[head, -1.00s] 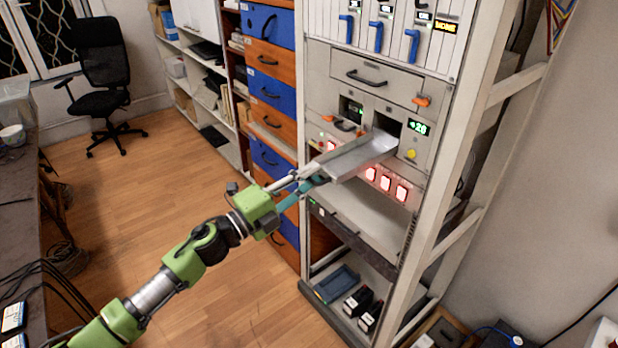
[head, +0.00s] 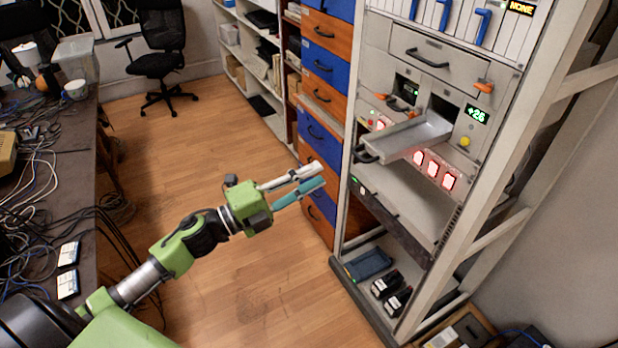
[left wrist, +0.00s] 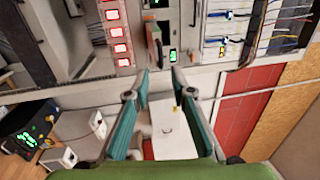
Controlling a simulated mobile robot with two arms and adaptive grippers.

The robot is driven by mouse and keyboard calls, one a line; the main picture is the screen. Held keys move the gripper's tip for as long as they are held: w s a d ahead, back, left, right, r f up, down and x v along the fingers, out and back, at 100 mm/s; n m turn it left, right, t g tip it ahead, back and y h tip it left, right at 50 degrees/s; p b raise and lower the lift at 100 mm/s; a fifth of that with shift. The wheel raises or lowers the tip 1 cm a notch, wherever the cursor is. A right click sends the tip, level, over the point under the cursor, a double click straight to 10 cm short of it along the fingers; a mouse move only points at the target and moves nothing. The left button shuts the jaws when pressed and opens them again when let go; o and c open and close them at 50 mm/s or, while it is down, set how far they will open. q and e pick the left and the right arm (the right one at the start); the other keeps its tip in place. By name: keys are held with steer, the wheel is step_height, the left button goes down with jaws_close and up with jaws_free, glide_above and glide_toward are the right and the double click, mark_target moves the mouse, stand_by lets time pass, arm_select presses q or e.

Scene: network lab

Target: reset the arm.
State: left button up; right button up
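My left gripper (head: 320,174) is in front of the rack, to the left of a pulled-out grey drawer (head: 412,140), with clear space between them. Its two fingers are apart with nothing between them. In the left wrist view, the fingertips (left wrist: 161,73) also stand apart, with the rack front beyond. The drawer sticks out of its slot and its dark handle (head: 365,156) is free. My left arm reaches in from the lower left. My right gripper is not in view.
The rack (head: 352,200) has red lit buttons (head: 434,168) and a green +26 display (head: 477,115). Blue and orange drawers (head: 323,65) stand left of it. A cluttered desk (head: 70,150) lines the left side. A black chair (head: 160,45) is at the back. The floor between is open.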

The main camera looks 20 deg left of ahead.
arm_select(q)
steer(key=shift+s+a, duration=0.1)
stand_by(0.4)
